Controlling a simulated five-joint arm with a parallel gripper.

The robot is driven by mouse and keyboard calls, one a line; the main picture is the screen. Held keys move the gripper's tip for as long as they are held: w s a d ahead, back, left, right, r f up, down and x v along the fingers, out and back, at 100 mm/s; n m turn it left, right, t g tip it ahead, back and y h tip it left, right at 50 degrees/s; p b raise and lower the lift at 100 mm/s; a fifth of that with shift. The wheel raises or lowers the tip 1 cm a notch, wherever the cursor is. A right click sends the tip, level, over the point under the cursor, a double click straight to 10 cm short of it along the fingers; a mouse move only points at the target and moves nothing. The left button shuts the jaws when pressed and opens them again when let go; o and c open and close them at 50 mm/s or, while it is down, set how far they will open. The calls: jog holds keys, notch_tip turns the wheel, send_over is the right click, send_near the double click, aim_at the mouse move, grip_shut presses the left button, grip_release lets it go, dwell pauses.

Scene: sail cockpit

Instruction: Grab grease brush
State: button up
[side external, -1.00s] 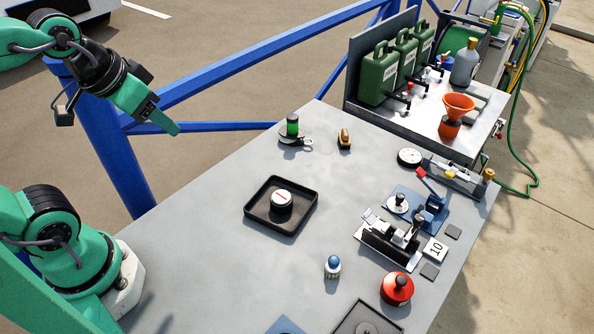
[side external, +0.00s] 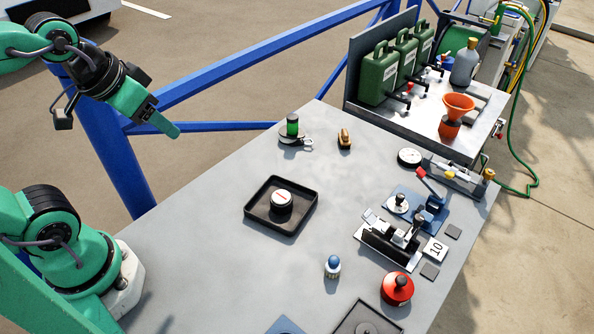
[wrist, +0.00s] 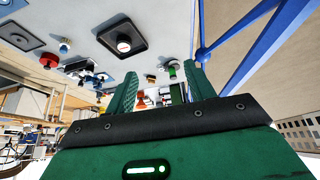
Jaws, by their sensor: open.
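A small brown object (side external: 344,138), which looks like a wooden-backed brush, lies on the grey table towards the back. It also appears tiny between my fingers in the wrist view (wrist: 150,79). I cannot make out its bristles. My gripper (side external: 168,122) is open and empty. It hangs in the air at the upper left, beyond the table's left edge and well away from the brush. In the wrist view my two green fingers (wrist: 157,84) stand apart with nothing held between them.
A green-banded tin (side external: 292,126) stands left of the brush. A black tray (side external: 256,223) holding a round white-topped item sits mid-table. A dial gauge (side external: 409,157) and metal fixtures crowd the right side. A blue rail (side external: 230,72) runs behind. The table's left side is clear.

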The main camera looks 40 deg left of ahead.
jog(key=shift+w, duration=0.1)
jog(key=n+g, duration=0.4)
jog(key=g, duration=0.1)
send_over(334, 258)
jog(key=f, duration=1.5)
jog(key=shift+w+a+f, duration=0.15)
jog(key=shift+a+f, duration=0.15)
jog(key=shift+a, duration=0.05)
jog(key=shift+d+f+n+g, duration=0.3)
jog(key=shift+d+f, duration=0.1)
jog(key=shift+f, duration=1.3)
